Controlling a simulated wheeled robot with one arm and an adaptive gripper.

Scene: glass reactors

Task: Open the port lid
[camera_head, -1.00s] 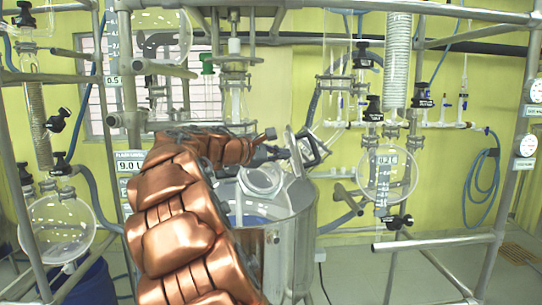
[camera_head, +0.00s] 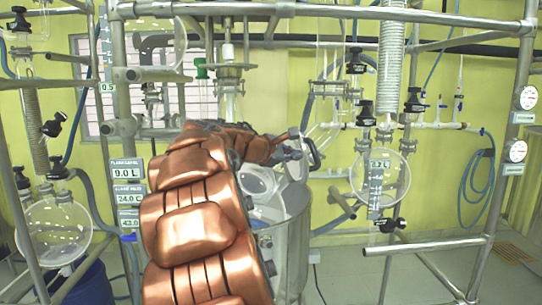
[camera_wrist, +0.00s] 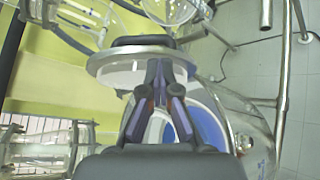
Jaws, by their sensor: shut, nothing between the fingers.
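The metal reactor vessel (camera_head: 291,240) stands in the middle of the head view, with a round glass port (camera_head: 258,181) on its top. The port lid (camera_head: 297,169) appears tilted up at the port's right side. In the wrist view the lid (camera_wrist: 105,66) is a pale disc with a grey rim and a black handle (camera_wrist: 145,40). My gripper (camera_head: 313,152) is beside the lid, above the vessel. In the wrist view its fingers (camera_wrist: 160,68) are closed together and empty, overlapping the lid's lower edge. I cannot tell whether they touch it. My arm hides the vessel's left side.
Metal frame tubes surround the vessel. A round glass flask (camera_head: 382,176) hangs to the right, and another flask (camera_head: 53,228) hangs at the far left. A horizontal tube (camera_head: 425,246) juts out at the lower right. A blue hose (camera_head: 477,180) hangs on the yellow wall.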

